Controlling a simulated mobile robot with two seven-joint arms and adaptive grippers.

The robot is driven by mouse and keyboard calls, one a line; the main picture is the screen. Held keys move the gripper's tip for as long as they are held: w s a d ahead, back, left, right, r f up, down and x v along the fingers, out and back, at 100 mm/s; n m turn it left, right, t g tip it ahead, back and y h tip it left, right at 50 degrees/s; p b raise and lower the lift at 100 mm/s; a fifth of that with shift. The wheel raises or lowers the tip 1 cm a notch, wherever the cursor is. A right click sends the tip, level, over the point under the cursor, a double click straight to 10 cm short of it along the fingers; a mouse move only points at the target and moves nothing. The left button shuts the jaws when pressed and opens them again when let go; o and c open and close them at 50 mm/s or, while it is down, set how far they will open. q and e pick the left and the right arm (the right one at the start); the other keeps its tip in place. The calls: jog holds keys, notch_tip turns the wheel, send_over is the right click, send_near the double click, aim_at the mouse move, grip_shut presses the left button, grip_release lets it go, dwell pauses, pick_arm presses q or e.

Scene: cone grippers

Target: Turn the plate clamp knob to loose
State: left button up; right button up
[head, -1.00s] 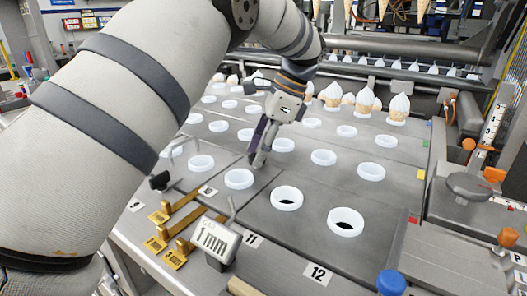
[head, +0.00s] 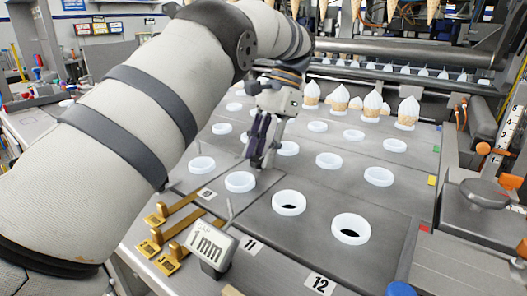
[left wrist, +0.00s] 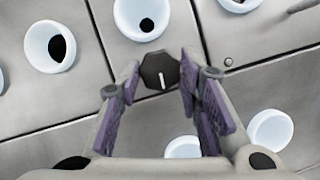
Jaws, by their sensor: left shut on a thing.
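The plate clamp knob (left wrist: 158,66) is a small dark, many-sided knob with a white line on top. In the left wrist view it sits between my fingertips, its line nearly upright in the picture. My left gripper (head: 262,158) points down at the grey plates in the head view, its purple-padded fingers close together. It also shows in the left wrist view (left wrist: 160,78), shut on the knob. In the head view the fingers hide the knob. I see no loose or tight marking by it. My right gripper is not in view.
White ring-shaped cups (head: 289,203) stand in the plate holes around the gripper. Brass pieces (head: 172,250) and a "1 mm" gap block (head: 211,247) lie in front. Filled cones (head: 407,112) stand behind. A large grey knob (head: 483,192) is at the right.

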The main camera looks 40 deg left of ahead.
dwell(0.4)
pick_arm(q)
jog(key=o, duration=1.2)
jog(key=shift+c, duration=0.2)
